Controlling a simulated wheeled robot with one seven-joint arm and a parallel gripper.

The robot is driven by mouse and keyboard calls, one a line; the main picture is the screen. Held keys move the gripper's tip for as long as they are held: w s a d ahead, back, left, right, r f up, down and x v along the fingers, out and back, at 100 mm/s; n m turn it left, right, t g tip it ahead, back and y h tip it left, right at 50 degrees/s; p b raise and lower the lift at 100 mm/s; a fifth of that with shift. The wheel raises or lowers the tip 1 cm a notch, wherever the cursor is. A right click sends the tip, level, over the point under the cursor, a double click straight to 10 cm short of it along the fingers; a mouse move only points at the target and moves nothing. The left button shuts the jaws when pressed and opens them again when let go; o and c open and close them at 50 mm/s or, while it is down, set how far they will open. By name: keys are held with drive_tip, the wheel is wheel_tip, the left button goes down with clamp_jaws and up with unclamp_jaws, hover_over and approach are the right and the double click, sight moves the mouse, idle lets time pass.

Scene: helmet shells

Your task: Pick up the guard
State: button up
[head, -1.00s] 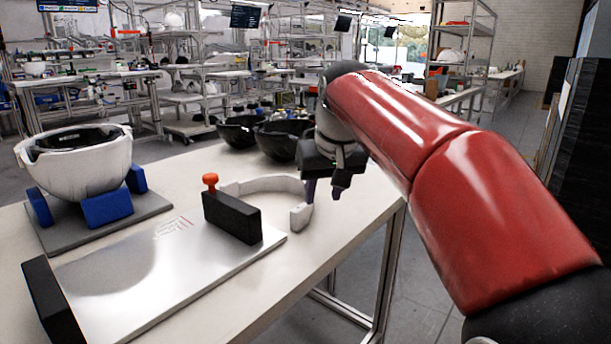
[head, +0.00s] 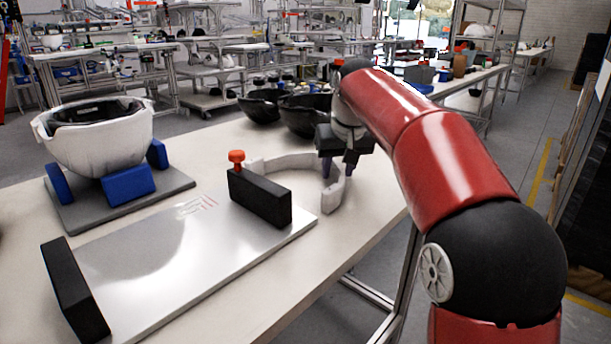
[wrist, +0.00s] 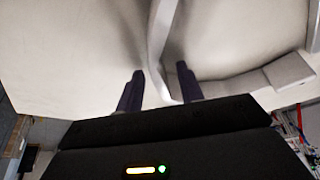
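The guard (head: 331,195) is a white curved band standing on the table behind the black block of the metal plate. My gripper (head: 338,172) is at the guard's right side, pointing down, with its dark fingers apart. In the wrist view, the guard (wrist: 161,45) runs between the two fingers of my gripper (wrist: 160,88), with a gap visible on each side. The fingers do not appear to press on it. The guard's far left part is partly hidden by the black block in the head view.
A white helmet shell (head: 100,140) rests on blue supports at left. Black shells (head: 305,115) sit behind. The table's right edge is close to my gripper.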

clamp_jaws()
idle(0.5)
